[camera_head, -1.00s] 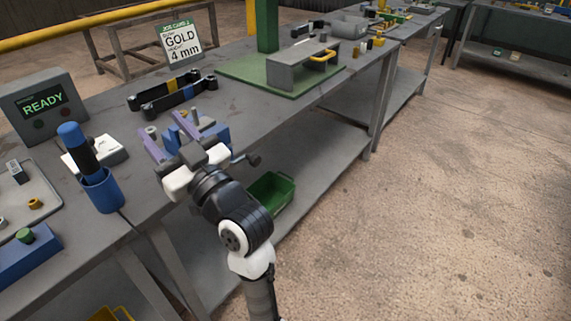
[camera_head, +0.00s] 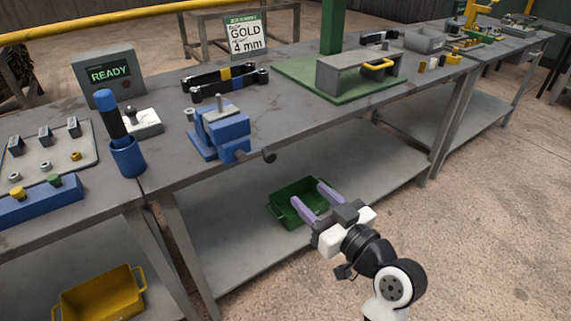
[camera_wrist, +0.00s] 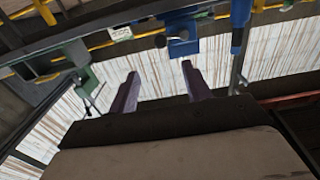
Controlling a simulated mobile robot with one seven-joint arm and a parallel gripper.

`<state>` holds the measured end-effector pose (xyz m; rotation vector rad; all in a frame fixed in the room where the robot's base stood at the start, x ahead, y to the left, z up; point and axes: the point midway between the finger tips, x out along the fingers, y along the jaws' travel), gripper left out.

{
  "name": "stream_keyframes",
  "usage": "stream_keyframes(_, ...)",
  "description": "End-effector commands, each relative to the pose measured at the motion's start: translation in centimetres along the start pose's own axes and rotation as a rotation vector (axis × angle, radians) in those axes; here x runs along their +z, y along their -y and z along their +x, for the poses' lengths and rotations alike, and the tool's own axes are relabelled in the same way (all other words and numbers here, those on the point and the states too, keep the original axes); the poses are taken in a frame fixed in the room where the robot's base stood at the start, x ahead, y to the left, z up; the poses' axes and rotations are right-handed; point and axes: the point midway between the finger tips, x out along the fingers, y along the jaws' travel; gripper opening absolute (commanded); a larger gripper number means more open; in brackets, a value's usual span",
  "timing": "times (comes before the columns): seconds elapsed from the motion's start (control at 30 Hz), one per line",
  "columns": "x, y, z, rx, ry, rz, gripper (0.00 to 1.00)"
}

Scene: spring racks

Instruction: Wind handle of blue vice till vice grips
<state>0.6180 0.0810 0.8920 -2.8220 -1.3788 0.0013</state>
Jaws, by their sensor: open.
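The blue vice (camera_head: 221,130) stands on the grey workbench near its front edge, with a silver piece upright at its jaws. Its dark handle (camera_head: 268,156) ends in a knob that sticks out past the bench's front edge. My gripper (camera_head: 312,202) is out in front of the bench, lower and to the right of the vice, clear of the handle. Its two purple fingers are apart with nothing between them. In the wrist view the open fingers (camera_wrist: 161,88) point toward the bench. A blue shape there (camera_wrist: 183,35) looks like the vice, seen from below.
A blue cup with a dark-gripped tool (camera_head: 127,155) stands left of the vice. A black linkage (camera_head: 225,80) lies behind it. A green bin (camera_head: 283,211) sits on the lower shelf behind my gripper. Open floor lies to the right.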

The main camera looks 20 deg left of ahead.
Motion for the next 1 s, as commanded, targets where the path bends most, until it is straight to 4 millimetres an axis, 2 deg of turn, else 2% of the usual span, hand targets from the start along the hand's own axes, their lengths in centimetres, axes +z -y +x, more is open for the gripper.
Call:
stream_keyframes(0.17, -0.1, 0.1, 2.4, -0.005, -0.001, -0.001, 0.49)
stream_keyframes(0.4, -0.3, 0.1, 7.6, -0.004, 0.000, 0.002, 0.49)
stream_keyframes(0.6, -0.3, 0.1, 11.2, -0.003, 0.000, 0.000, 0.49)
stream_keyframes(0.8, -0.1, 0.0, 13.2, 0.000, 0.000, 0.000, 0.49)
stream_keyframes(1.0, -0.1, 0.0, 13.6, 0.001, -0.001, -0.001, 0.49)
